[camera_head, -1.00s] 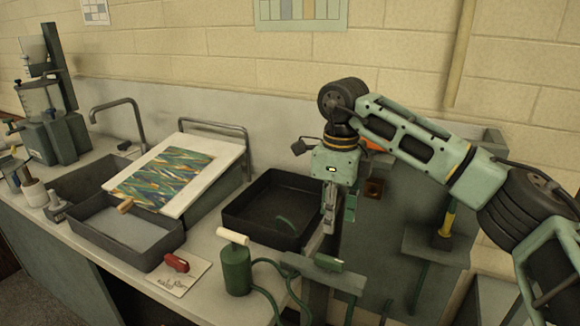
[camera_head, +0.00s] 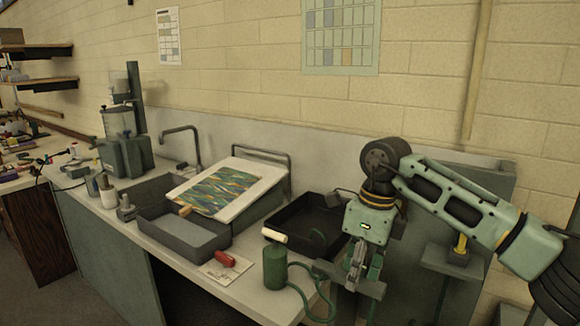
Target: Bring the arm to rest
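My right arm comes in from the right. Its green-grey gripper (camera_head: 362,272) points down over the front right end of the counter, beside the black tray (camera_head: 278,236). I see nothing held in it. Its fingers are small and overlap the bench fittings behind, so their gap is unclear. My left gripper is out of view.
A grey tray (camera_head: 165,238) and a sloped board with a marbled sheet (camera_head: 218,190) lie left of the black tray. A machine (camera_head: 122,150) stands farther left.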

